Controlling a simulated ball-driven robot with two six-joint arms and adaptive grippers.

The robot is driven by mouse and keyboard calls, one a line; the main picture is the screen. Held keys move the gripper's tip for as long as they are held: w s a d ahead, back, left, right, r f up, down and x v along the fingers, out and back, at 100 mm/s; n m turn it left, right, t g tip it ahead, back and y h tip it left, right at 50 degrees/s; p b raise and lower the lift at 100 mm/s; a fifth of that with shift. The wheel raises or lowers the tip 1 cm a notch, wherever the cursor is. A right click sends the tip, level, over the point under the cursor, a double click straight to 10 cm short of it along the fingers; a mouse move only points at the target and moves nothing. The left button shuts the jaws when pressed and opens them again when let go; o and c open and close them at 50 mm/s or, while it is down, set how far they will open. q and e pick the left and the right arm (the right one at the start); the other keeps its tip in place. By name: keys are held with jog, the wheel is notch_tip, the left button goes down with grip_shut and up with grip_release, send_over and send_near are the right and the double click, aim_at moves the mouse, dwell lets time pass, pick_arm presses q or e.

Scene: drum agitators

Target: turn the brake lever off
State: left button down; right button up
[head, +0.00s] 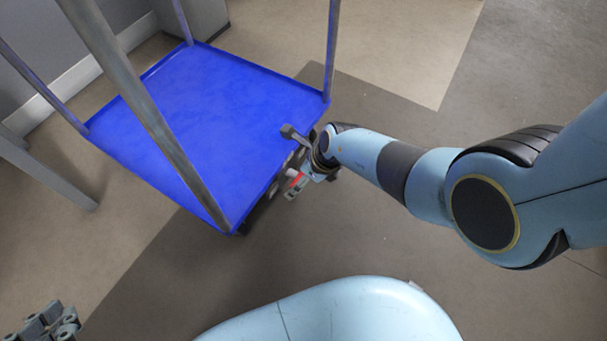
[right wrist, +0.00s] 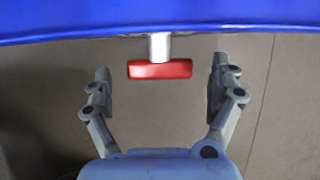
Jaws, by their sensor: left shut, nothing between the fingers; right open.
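The brake lever (right wrist: 160,69) is a red bar on a short pale metal stem under the edge of the blue cart (right wrist: 60,25) in the right wrist view. In the head view a small red part of it (head: 297,179) shows beside my right gripper (head: 291,163), at the cart's near right edge. My right gripper (right wrist: 160,78) is open, with one finger on each side of the lever and visible gaps between. My left gripper (head: 45,322) is shut and empty at the bottom left of the head view, away from the cart.
The cart has a flat, empty blue deck (head: 215,105) and upright metal posts (head: 150,110) at its corners. A wall (head: 30,30) and a grey box-like thing (head: 195,18) stand behind it. The floor (head: 230,270) nearer me is clear.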

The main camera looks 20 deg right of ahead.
jog(key=c, duration=1.2)
pick_arm(q)
jog(key=shift+f, duration=0.1)
pick_arm(e)
jog(key=shift+d, duration=0.1)
pick_arm(q)
jog(key=w+d+r+m+t+h+b, duration=0.1)
jog(key=w+r+m+t+h+b, duration=0.1)
jog(key=r+t, duration=0.5)
jog(key=w+d+r+m+t+h+b, duration=0.2)
jog(key=w+r+t, duration=0.5)
jog(key=r, duration=1.1)
jog(key=shift+w+d+r+t+h+b, duration=0.15)
jog(key=shift+d+r+t+h+b, duration=0.2)
jog(key=shift+t+h+b, duration=0.75)
pick_arm(e)
jog(key=shift+w+d+f+m+g+y, duration=0.15)
jog(key=shift+m+g+y, duration=0.1)
jog(key=shift+g+y, duration=0.55)
jog(key=shift+w+d+m+g+y, duration=0.15)
jog(key=shift+g+y, duration=0.3)
jog(key=shift+y, duration=0.55)
jog(key=shift+w+d+f+m+g+y, duration=0.15)
jog(key=shift+m+g+y, duration=0.15)
jog(key=shift+g+y, duration=0.5)
